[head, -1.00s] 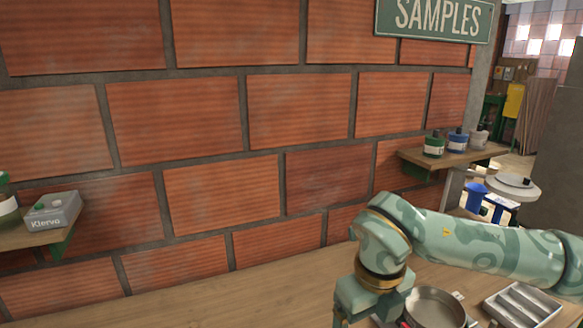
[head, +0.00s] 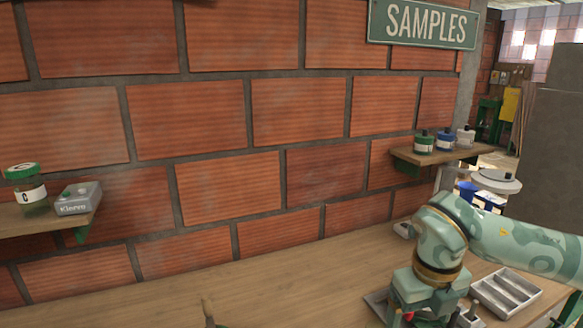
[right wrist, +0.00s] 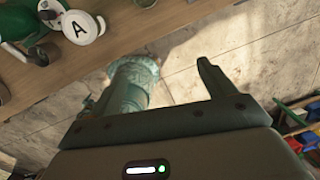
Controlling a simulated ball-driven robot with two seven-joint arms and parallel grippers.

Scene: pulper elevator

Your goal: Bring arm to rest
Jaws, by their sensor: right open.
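My right arm comes in from the right in the head view, pale green with darker swirls. It bends down over the wooden counter (head: 270,292), and its right gripper (head: 415,308) is low in the picture, with its fingertips not clearly visible. In the right wrist view the right gripper (right wrist: 150,88) is open, with nothing between its fingers. Beyond the fingers lie pale floor and the edge of a wooden surface. My left gripper is not recognisable in either view.
A grey metal tray with compartments (head: 505,292) lies on the counter right of the gripper. A shelf at left holds a green-lidded jar (head: 27,188) and a grey box (head: 76,199). Small bottles (head: 445,140) stand on the right shelf.

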